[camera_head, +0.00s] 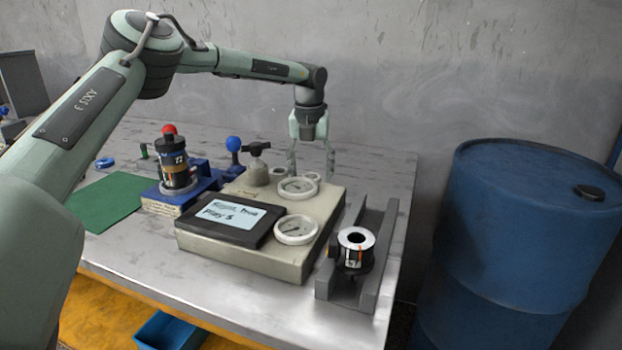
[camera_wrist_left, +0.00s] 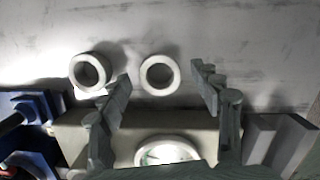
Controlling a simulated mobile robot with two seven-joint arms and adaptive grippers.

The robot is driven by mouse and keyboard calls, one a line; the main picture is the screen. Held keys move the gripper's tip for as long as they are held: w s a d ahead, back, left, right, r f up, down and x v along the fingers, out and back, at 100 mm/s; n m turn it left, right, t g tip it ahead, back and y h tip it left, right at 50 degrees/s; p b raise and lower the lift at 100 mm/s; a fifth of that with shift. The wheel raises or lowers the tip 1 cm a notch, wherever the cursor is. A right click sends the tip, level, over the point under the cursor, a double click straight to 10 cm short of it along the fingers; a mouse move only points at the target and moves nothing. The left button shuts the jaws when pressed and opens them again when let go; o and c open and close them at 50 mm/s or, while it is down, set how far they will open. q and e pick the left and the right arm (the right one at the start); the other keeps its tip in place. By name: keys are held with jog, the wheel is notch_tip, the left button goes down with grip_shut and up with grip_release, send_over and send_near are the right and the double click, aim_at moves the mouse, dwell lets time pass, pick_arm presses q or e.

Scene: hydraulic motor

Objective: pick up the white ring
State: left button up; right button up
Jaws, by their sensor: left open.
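A small white ring (camera_head: 311,177) lies just behind the beige box, below my left gripper (camera_head: 311,170). In the left wrist view this white ring (camera_wrist_left: 146,75) lies flat, between the two spread fingertips of the gripper (camera_wrist_left: 161,78) and apart from both. The left gripper is open and empty, pointing down. A second, thicker pale ring (camera_wrist_left: 74,72) lies left of it, outside the left finger; it shows small in the head view (camera_head: 280,170). My right gripper is in neither view.
The beige box (camera_head: 265,262) carries two white-rimmed gauges (camera_head: 296,230) and a dark label panel (camera_head: 232,218). A grey channel (camera_head: 385,245) holds a black cylinder with a white top (camera_head: 356,240). A blue fixture (camera_head: 170,203) stands left. A blue barrel (camera_head: 520,240) stands right of the table.

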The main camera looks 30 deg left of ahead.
pick_arm(q)
jog(key=shift+f, duration=0.2)
jog(key=c, duration=0.9)
